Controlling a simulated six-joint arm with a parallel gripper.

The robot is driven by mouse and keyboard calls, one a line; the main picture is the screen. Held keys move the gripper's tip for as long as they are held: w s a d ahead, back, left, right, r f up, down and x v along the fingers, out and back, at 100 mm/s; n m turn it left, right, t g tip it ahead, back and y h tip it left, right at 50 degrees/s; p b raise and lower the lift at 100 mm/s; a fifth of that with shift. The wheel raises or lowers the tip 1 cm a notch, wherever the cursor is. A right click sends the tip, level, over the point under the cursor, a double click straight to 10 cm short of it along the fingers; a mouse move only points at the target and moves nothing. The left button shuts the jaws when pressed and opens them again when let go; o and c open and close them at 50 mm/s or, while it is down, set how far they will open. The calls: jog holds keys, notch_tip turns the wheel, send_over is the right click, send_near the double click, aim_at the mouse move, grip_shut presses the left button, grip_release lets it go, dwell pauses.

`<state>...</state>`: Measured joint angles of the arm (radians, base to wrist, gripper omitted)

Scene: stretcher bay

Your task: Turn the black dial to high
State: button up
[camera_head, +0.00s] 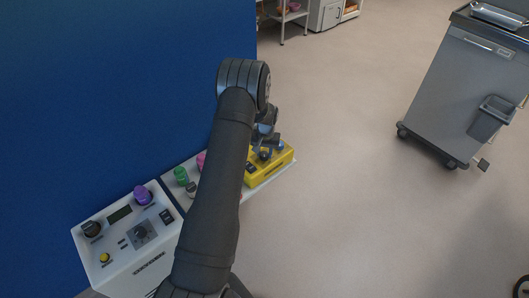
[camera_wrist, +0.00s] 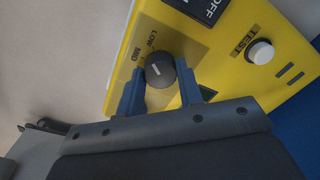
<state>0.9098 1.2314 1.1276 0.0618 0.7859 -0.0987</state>
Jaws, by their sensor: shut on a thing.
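The black dial (camera_wrist: 160,70) sits on a yellow box (camera_wrist: 207,45) in the wrist view, with a white pointer line on its top. Printed LOW and MID marks show beside it; a HIGH mark is not visible. My gripper (camera_wrist: 165,85) is shut on the dial, with one blue finger on each side. In the head view the yellow box (camera_head: 270,171) is at the end of a pale shelf, and my gripper (camera_head: 265,150) is over it. My arm and gripper hide the dial there.
The yellow box also bears a white TEST button (camera_wrist: 261,52) and an OFF switch (camera_wrist: 208,8). In the head view, a white control panel (camera_head: 118,268) stands front left, with green (camera_head: 181,175) and pink (camera_head: 201,160) items near it. A grey cart (camera_head: 455,85) stands right; the floor between is clear.

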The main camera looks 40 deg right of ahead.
aim_at(265, 152)
jog(key=n, duration=1.2)
jog(key=shift+w+g, duration=0.1)
jog(key=shift+g, duration=0.2)
jog(key=shift+n, duration=2.2)
jog(key=o, duration=1)
jog(key=shift+c, duration=0.2)
jog(key=shift+r, duration=0.1)
notch_tip(265, 152, up, 17)
jog(key=shift+w+d+r, duration=0.15)
jog(key=shift+w+d, duration=0.05)
jog(key=shift+d, duration=0.1)
